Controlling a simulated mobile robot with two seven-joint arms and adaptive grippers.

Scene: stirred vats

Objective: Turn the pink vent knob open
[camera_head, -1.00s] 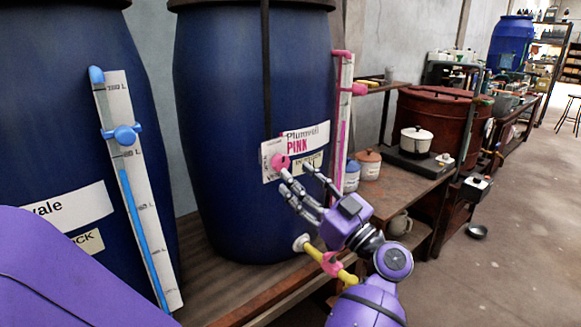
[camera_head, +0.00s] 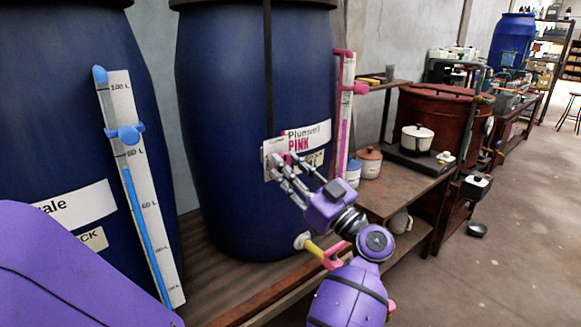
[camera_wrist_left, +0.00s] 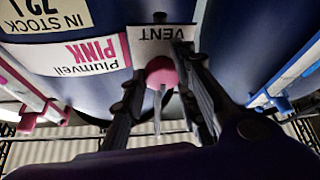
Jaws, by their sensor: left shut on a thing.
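The pink vent knob (camera_wrist_left: 161,72) sits by the white VENT label (camera_wrist_left: 150,36) on the blue Plumveil PINK barrel (camera_head: 225,130). In the wrist view a pale thin pointer or stem (camera_wrist_left: 158,110) shows at the knob. My left gripper (camera_head: 277,168) reaches up to the label from below right. Its fingers also show in the wrist view (camera_wrist_left: 160,78), one on each side of the knob, and are shut on it. In the head view the fingers hide most of the knob. My right gripper is not in view.
A pink-marked level gauge (camera_head: 345,110) stands at the barrel's right side. A yellow pipe with a pink valve (camera_head: 335,256) is low, near my left arm. Another blue barrel with a blue gauge (camera_head: 137,170) is at left. Small pots (camera_head: 368,163) stand on the bench at right.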

